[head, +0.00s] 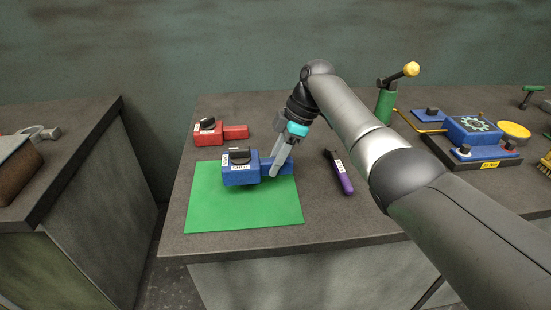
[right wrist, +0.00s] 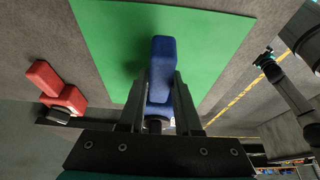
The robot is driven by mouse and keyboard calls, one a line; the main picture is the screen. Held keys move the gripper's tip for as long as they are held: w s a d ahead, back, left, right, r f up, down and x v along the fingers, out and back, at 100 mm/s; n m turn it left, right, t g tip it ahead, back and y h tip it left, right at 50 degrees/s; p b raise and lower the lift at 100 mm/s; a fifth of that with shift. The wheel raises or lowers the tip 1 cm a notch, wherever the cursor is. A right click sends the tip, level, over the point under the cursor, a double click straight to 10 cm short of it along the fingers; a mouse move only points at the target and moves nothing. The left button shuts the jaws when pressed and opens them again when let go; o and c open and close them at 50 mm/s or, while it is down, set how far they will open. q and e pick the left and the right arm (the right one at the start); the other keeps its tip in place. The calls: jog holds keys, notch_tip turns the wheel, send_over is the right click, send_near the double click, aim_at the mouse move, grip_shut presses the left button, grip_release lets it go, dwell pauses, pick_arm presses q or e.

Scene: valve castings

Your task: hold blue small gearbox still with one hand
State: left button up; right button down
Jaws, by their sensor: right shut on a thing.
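The blue small gearbox (head: 240,173) sits on a green mat (head: 215,214), with a black knob and white labels on top. A narrower blue arm extends from its right side. My right gripper (head: 276,171) comes down over that arm and is shut on it.
A red gearbox (head: 208,134) of similar shape stands behind the mat. A purple-handled tool (head: 342,177) lies right of it. A green post with a yellow-knobbed lever (head: 386,103) and a blue fixture (head: 473,130) stand farther right. The mat's front is clear.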

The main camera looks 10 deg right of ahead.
aim_at(276, 186)
jog(key=shift+w+f+b, duration=0.1)
jog(key=shift+f+b, duration=0.65)
jog(key=shift+f, duration=0.6)
jog(key=shift+f, duration=0.1)
jog(key=shift+f+b, duration=0.6)
jog(key=shift+f, duration=0.25)
